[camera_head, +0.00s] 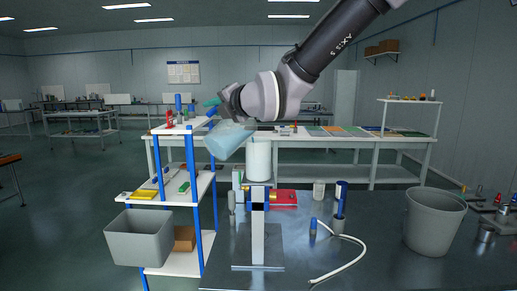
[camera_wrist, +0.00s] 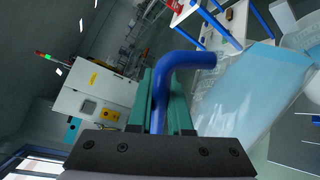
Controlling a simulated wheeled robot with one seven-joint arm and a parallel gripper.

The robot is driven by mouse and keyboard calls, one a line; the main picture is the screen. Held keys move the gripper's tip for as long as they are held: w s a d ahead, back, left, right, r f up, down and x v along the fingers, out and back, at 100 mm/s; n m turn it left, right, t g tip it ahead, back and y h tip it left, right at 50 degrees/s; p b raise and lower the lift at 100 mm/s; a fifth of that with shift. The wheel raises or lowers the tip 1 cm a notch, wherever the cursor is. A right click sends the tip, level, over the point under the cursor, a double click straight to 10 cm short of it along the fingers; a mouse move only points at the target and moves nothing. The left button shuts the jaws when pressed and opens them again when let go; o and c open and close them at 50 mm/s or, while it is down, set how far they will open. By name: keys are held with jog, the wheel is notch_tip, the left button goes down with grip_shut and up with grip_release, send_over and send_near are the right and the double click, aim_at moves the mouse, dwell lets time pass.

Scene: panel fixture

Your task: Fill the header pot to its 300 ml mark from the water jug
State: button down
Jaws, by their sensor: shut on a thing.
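The water jug (camera_head: 228,142) is a translucent pale-blue vessel, strongly tilted in the air. It fills the right of the wrist view (camera_wrist: 255,95), where its blue handle (camera_wrist: 205,59) shows. My gripper (camera_head: 222,104) is shut on that handle; in the wrist view its teal fingers (camera_wrist: 163,100) lie on both sides of it. A white cylinder (camera_head: 259,160), which looks like the header pot, stands upright on the fixture, just right of and below the jug. Its mark and water level are not readable. I cannot tell whether water is flowing.
The fixture's upright post (camera_head: 258,240) stands on the front bench. A red block (camera_head: 285,197), a pale hose (camera_head: 345,262) and a grey bucket (camera_head: 434,221) are to the right. A blue-posted shelf (camera_head: 198,190) with a grey bin (camera_head: 139,237) stands close on the left.

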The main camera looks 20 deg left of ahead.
aim_at(211, 115)
jog(key=shift+w+d+r+m, duration=0.15)
jog(key=shift+w+r+m, duration=0.15)
jog(key=shift+r+m, duration=0.1)
dwell(1.1)
jog(key=s+f+n, duration=0.1)
jog(key=s+a+f+n, duration=0.1)
jog(key=shift+s+f, duration=0.1)
jog(key=shift+f, duration=0.3)
jog(key=shift+s+a+n+t, duration=0.25)
jog(key=shift+n+t, duration=0.15)
jog(key=shift+n, duration=0.3)
jog(key=shift+w+d+r, duration=0.1)
jog(key=shift+d, duration=0.1)
jog(key=s+a+f+n+t+b, duration=0.1)
jog(key=s+a+f+n+b, duration=0.2)
jog(key=f, duration=0.9)
jog(key=shift+s+a+f+n+t+y, duration=0.2)
jog(key=shift+s+n+t+y, duration=0.15)
jog(key=shift+s+n, duration=1.9)
jog(key=shift+w+n, duration=0.55)
jog(key=shift+d, duration=0.1)
